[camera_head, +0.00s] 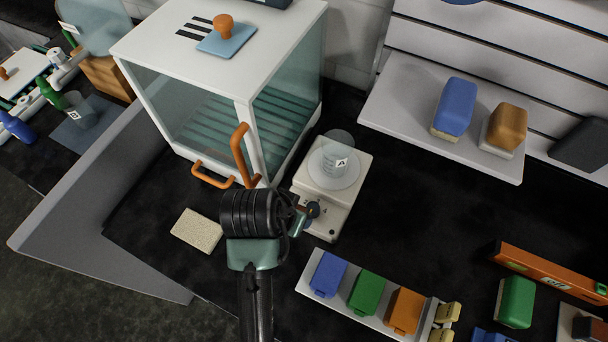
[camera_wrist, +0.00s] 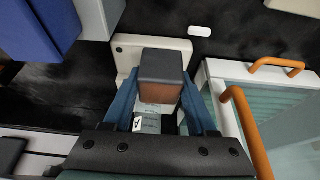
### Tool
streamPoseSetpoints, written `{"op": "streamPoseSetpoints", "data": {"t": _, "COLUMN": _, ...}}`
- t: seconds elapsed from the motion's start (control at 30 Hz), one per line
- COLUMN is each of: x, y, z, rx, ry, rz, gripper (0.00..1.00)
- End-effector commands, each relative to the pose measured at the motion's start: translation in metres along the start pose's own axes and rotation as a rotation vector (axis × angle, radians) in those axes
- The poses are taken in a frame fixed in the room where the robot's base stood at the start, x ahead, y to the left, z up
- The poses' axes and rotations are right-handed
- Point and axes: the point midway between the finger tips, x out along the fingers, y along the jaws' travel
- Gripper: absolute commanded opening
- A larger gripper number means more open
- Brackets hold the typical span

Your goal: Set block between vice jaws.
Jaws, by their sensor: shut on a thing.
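My gripper (camera_wrist: 160,88) has blue fingers and is shut on a block (camera_wrist: 161,68) with a dark grey top and a brown side. In the head view, my gripper (camera_head: 305,212) is over the front end of a cream bench device (camera_head: 329,222), and the block is mostly hidden by the wrist. The device, seen below the block in the wrist view (camera_wrist: 127,60), carries a clear beaker labelled A (camera_head: 336,160). I cannot make out a vice or its jaws for certain in either view.
A glass-sided cabinet (camera_head: 215,45) with orange handles stands left of the device. A cream pad (camera_head: 198,230) lies left of my gripper. A rack (camera_head: 378,325) with blue, green and orange bins is at front right. A shelf (camera_head: 410,110) holds two blocks. Dark bench is clear right of the device.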

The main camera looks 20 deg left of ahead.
Motion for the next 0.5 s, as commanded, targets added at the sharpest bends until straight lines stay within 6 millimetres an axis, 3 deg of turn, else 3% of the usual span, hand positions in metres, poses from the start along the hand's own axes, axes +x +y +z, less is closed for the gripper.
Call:
{"op": "streamPoseSetpoints", "data": {"t": 0.2, "x": 0.034, "y": 0.0, "z": 0.015, "rx": -0.002, "ry": -0.002, "rz": 0.001, "gripper": 0.0}}
{"op": "streamPoseSetpoints", "data": {"t": 0.5, "x": 0.061, "y": 0.0, "z": 0.026, "rx": -0.001, "ry": 0.001, "rz": -0.001, "gripper": 0.0}}
